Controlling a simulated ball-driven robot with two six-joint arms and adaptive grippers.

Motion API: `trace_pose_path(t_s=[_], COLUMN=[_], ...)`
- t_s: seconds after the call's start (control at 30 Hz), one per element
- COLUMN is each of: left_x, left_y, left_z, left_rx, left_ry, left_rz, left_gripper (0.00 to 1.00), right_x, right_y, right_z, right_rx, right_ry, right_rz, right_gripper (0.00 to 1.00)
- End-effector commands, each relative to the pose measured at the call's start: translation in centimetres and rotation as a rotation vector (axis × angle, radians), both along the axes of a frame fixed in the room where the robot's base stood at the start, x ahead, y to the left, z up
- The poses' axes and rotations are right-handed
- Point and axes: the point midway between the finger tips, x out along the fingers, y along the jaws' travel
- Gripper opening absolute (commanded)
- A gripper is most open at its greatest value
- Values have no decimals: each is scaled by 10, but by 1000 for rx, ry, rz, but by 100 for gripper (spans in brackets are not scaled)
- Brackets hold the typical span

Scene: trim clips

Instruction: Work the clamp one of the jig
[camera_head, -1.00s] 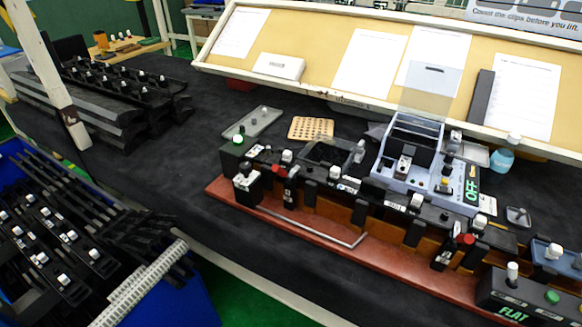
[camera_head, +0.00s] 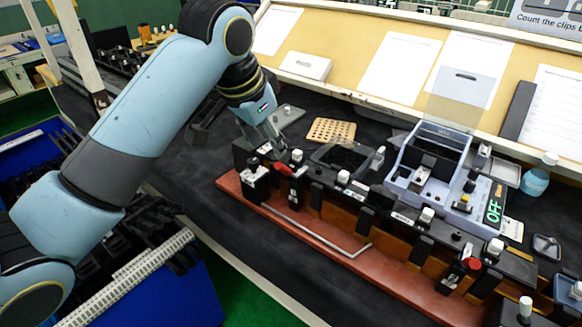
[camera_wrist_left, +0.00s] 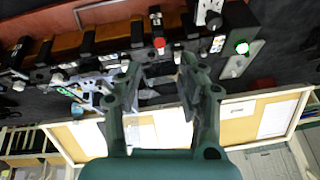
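The jig is a long red-brown base (camera_head: 310,235) with a row of black clamp blocks, seen in the head view. A red-tipped clamp (camera_head: 284,169) stands near its left end, and another red-tipped clamp (camera_head: 472,264) near its right end. I cannot read which is clamp one. My left gripper (camera_head: 270,137) is above and just behind the left end, close to the first clamp. In the left wrist view my left gripper (camera_wrist_left: 160,78) has its fingers spread, with nothing between them. The red tip (camera_wrist_left: 159,44) shows beyond the gap, apart from the fingers. My right gripper is not in view.
A grey-blue device (camera_head: 430,160) reading OFF stands behind the jig's middle. A perforated tan plate (camera_head: 331,131) lies behind its left part. A blue bin (camera_head: 190,295) stands front left.

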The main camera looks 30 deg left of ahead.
Motion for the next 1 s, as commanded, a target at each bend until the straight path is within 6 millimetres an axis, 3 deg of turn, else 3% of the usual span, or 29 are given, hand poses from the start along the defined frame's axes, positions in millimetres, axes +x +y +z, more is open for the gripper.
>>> trace_pose_path(t_s=[0.3, 0.5, 0.87, 1.0], left_x=[24, 35, 38, 38], left_y=[1, 1, 2, 2], left_z=[-57, -82, -90, -90], left_rx=[-1, -1, 0, 0], left_ry=[5, 3, 1, 1], left_rz=[2, 1, 0, 1], left_gripper=[39, 39, 39, 25], right_x=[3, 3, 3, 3], right_y=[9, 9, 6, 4], right_z=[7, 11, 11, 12], right_rx=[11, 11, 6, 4], right_ry=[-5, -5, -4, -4], right_rz=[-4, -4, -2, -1], right_gripper=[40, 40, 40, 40])
